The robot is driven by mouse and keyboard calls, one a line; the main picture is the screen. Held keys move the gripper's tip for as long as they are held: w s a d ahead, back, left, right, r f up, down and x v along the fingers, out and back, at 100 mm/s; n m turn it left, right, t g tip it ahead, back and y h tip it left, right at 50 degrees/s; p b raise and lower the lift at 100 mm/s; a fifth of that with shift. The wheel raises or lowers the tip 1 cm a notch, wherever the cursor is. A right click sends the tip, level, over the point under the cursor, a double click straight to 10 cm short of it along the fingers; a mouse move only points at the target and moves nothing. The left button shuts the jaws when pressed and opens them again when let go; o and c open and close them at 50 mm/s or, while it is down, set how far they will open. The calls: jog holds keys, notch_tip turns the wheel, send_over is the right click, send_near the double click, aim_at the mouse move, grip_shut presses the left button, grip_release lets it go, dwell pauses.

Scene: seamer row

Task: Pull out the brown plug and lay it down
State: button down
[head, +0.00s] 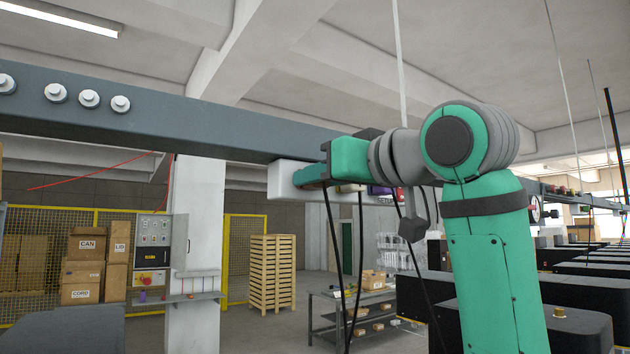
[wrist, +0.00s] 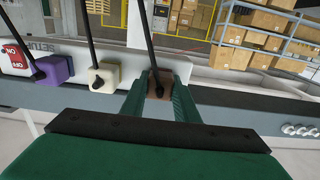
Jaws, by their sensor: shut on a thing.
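The brown plug (wrist: 159,82) is between the two green fingers of my gripper (wrist: 159,100) in the wrist view, and the fingers are shut on it. A black cable runs from it. It is at the white socket strip (wrist: 122,58); I cannot tell whether it is still seated. A cream plug (wrist: 103,78) and a purple plug (wrist: 54,70), each with a black cable, sit on the strip beside it. In the head view my gripper (head: 313,178) is at the strip's left end (head: 284,180) and hides the brown plug.
The strip hangs on a long grey beam (head: 220,127) with several round white knobs (head: 89,99). Black cables (head: 335,255) hang below. A grey table (head: 365,310) stands beneath and behind. Dark machines (head: 575,325) stand at the right, stacked boxes (head: 85,265) at the left.

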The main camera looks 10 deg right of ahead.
jog(key=shift+v, duration=1.35)
jog(key=shift+v, duration=1.75)
jog(key=shift+w+a, duration=0.1)
jog(key=shift+w, duration=0.05)
